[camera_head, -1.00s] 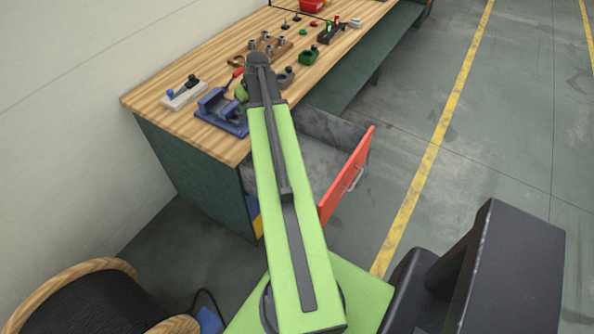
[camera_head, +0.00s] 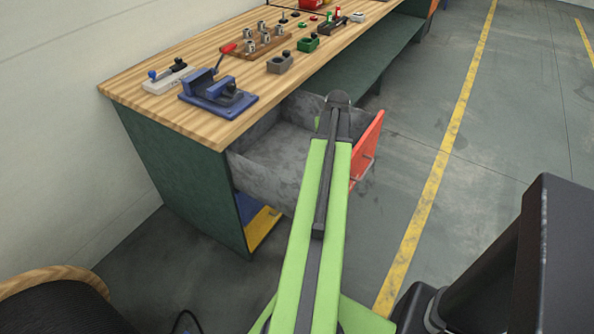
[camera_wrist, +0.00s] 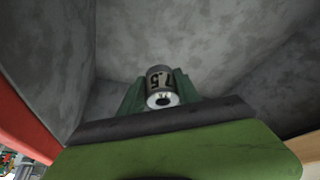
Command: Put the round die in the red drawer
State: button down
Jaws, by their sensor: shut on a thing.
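In the wrist view my gripper (camera_wrist: 161,100) is shut on the round die (camera_wrist: 159,80), a small grey metal cylinder with dark figures on its side and a hole in its end face. Grey drawer walls and floor show behind it. In the head view the red drawer (camera_head: 368,150) is open, with its red front at the right and a grey, empty-looking interior. The end of my arm is over the drawer's right part, near the red front. My gripper and the die are hidden behind the arm there. The height of the die above the drawer floor is hard to tell.
The wooden bench top (camera_head: 150,100) lies left of the drawer. On it are a blue vise (camera_head: 215,95), a grey block (camera_head: 279,64), a wooden holder with several metal cylinders (camera_head: 262,45) and a green block (camera_head: 308,44). Open floor lies to the right.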

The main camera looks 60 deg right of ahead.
jog(key=b, duration=0.7)
send_over(296, 164)
jog(key=s, duration=0.2)
jog(key=f, duration=0.6)
jog(key=shift+w+a+f, duration=0.15)
jog(key=shift+a+f, duration=0.25)
jog(key=shift+w+a+f, duration=0.1)
jog(key=shift+w+a, duration=0.15)
jog(key=shift+w, duration=0.15)
notch_tip(296, 164, down, 4)
jog(key=b, duration=0.4)
jog(key=shift+f, duration=0.15)
jog(key=shift+r, duration=0.2)
jog(key=shift+f, duration=0.15)
jog(key=c, duration=0.9)
grip_release()
jog(key=shift+o, duration=0.2)
